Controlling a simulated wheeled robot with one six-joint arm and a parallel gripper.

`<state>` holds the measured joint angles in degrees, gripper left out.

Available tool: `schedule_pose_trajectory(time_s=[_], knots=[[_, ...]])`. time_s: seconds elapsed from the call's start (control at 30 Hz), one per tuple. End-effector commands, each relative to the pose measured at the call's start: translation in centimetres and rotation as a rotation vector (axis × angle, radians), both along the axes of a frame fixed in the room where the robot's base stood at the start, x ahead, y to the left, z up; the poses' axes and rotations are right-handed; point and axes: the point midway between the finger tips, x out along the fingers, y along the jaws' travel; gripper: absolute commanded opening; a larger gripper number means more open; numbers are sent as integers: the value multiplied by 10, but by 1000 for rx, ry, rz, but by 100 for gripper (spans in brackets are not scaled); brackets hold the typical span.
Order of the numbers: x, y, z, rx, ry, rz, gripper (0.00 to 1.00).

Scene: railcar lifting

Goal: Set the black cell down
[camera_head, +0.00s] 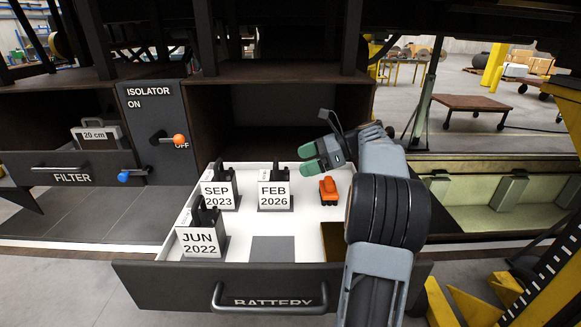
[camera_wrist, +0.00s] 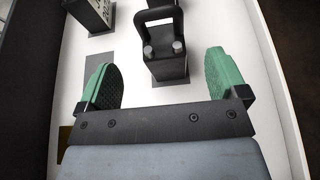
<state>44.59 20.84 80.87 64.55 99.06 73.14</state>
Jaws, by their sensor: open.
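Three dark cells with carry handles stand upright in the open battery drawer (camera_head: 160,275): the SEP 2023 cell (camera_head: 220,190), the FEB 2026 cell (camera_head: 275,193) and the JUN 2022 cell (camera_head: 203,236). My gripper (camera_head: 309,158) is open and empty, with green fingers, above the drawer's back and just right of the FEB 2026 cell. In the wrist view a black cell (camera_wrist: 168,62) with a looped handle stands beyond and between the spread fingers, apart from them. Its label is not visible there, so I cannot tell which cell it is.
An orange object (camera_head: 328,191) lies in the drawer right of the FEB 2026 cell. A bare grey patch (camera_head: 272,249) marks the drawer floor in front. The isolator panel (camera_head: 157,130) with an orange-knobbed lever and the filter drawer (camera_head: 75,170) are at left.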

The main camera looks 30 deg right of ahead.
Motion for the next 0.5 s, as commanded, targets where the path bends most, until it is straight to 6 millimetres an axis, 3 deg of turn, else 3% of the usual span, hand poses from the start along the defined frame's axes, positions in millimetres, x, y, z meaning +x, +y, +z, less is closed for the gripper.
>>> schedule_pose_trajectory(time_s=[0.2, 0.5], knots=[[-9, -17, 8, 2, 1, -1, 91], [-11, -20, 10, 1, 0, 0, 91]])
